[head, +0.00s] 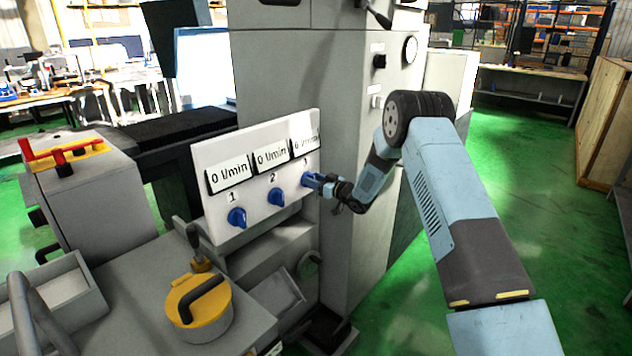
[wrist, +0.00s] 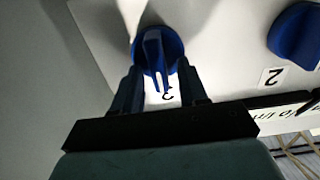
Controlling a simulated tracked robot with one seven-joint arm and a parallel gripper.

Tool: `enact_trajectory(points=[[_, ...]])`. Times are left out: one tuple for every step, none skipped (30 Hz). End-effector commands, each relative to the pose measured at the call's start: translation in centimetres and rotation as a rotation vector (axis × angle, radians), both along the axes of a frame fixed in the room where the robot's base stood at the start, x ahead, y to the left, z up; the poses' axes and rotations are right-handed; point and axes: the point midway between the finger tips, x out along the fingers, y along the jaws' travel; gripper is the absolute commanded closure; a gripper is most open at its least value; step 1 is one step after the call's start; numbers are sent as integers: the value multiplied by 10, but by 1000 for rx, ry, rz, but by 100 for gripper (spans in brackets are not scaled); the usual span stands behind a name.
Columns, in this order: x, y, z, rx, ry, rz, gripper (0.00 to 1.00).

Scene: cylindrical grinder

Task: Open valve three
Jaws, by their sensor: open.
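A white panel (head: 254,219) carries three blue valve knobs numbered 1, 2 and 3, each below a display. Valve three's knob (wrist: 158,52) is at the top middle of the wrist view, with its raised handle pointing along the fingers. My gripper (wrist: 156,75) is open, with one finger on each side of that handle. I cannot tell whether the fingers touch it. The displays of valves one (head: 229,174) and two (head: 271,158) read 0 l/min; the third display (head: 305,144) is partly shadowed.
Valve two's knob (head: 276,197) and valve one's knob (head: 237,217) sit to the left on the panel. A yellow lidded pot (head: 199,304) stands below the panel. The tall grey machine housing (head: 290,75) rises behind. Green floor is free at the right.

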Motion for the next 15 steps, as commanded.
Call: enact_trajectory(points=[[0, 0, 0, 0, 0, 0, 57], [0, 0, 0, 0, 0, 0, 57], [0, 0, 0, 0, 0, 0, 57], [0, 0, 0, 0, 0, 0, 57], [0, 0, 0, 0, 0, 0, 57], [0, 0, 0, 0, 0, 0, 59], [0, 0, 0, 0, 0, 0, 62], [0, 0, 0, 0, 0, 0, 65], [0, 0, 0, 0, 0, 1, 69], [0, 0, 0, 0, 0, 1, 72], [0, 0, 0, 0, 0, 1, 75], [0, 0, 0, 0, 0, 1, 78], [0, 0, 0, 0, 0, 1, 81], [0, 0, 0, 0, 0, 1, 84], [0, 1, 0, 0, 0, 1, 88]])
